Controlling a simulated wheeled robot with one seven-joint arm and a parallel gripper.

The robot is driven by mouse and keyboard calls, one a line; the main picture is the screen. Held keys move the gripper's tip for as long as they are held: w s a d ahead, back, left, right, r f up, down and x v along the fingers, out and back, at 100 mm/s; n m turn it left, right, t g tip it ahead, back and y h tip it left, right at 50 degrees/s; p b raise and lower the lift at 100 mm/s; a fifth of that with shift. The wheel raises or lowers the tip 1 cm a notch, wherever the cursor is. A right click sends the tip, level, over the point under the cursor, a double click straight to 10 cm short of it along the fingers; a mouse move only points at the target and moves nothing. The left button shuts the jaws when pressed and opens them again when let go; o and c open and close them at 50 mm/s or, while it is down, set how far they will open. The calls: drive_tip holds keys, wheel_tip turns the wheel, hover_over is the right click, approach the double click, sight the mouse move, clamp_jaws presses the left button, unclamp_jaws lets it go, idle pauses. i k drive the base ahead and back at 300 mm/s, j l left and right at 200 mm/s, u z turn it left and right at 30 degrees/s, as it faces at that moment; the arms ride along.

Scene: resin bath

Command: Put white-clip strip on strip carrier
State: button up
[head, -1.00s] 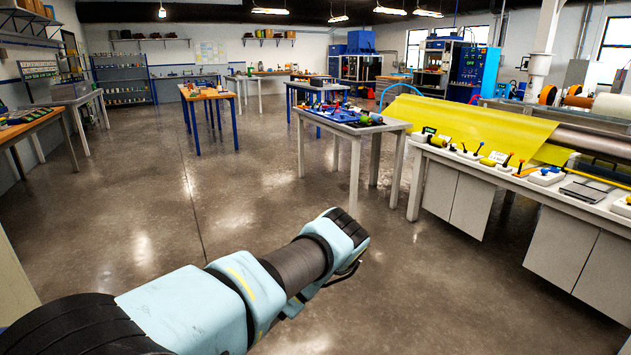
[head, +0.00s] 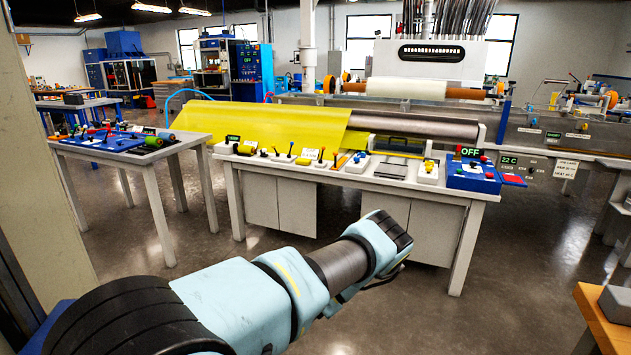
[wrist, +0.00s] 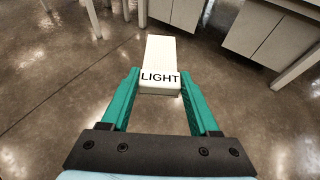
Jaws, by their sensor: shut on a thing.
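My gripper (wrist: 160,82) is shut on a white oblong block marked LIGHT (wrist: 161,52), held between its two green fingers above the floor in the wrist view. I cannot tell whether this block is the white-clip strip, as no clip shows. In the head view my arm reaches out over open floor in front of the long workbench (head: 455,190), and the fingers and the block are hidden behind the wrist. I cannot make out a strip carrier for certain in either view.
A yellow sheet (head: 270,122) lies along the workbench, with several small devices before it and a blue OFF control box (head: 468,178) at its right end. A grey table (head: 188,150) stands left. A wooden tabletop (head: 598,318) is at lower right. Floor between is clear.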

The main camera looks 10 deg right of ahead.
sight(392, 168)
drive_tip(key=i+z, duration=0.15)
drive_tip(key=i, duration=0.8)
drive_tip(key=i+z, duration=0.15)
drive_tip(key=i, duration=0.75)
